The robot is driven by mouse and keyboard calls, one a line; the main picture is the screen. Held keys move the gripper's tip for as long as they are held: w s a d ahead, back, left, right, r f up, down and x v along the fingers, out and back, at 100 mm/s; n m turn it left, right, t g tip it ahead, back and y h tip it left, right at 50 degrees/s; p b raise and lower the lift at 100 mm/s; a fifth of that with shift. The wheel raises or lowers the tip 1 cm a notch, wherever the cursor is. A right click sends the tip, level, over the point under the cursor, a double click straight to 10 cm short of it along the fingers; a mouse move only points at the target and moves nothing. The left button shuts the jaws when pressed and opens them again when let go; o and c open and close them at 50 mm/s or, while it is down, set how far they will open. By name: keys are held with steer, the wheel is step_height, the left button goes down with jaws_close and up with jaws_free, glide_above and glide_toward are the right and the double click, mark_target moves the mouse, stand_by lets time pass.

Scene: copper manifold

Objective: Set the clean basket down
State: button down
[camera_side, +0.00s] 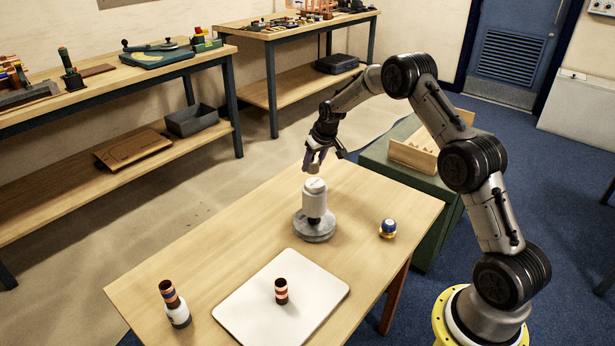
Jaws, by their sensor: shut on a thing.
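My gripper (315,160) hangs over the far part of the wooden table, pointing down. It is shut on a small grey-beige piece (312,168), mostly hidden by the fingers; I cannot tell for sure that this is the basket. Just below it, a white cylinder (315,198) stands upright on a round grey base (315,230). The held piece appears just above the cylinder's top; I cannot tell whether they touch.
A white mat (245,312) lies on the table (190,262) with a dark banded cylinder (281,291) on it. A green cabinet (385,160) bears a wooden tray (414,158) behind.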

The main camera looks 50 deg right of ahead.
steer(key=w+f, duration=0.1)
steer(key=f, duration=0.1)
steer(key=w+d+f, duration=0.1)
steer(key=w+f, duration=0.1)
steer(key=shift+w+d+f, duration=0.15)
steer(key=shift+f, duration=1.4)
steer(key=shift+f, duration=0.15)
steer(key=shift+c, duration=1.4)
jaws_free()
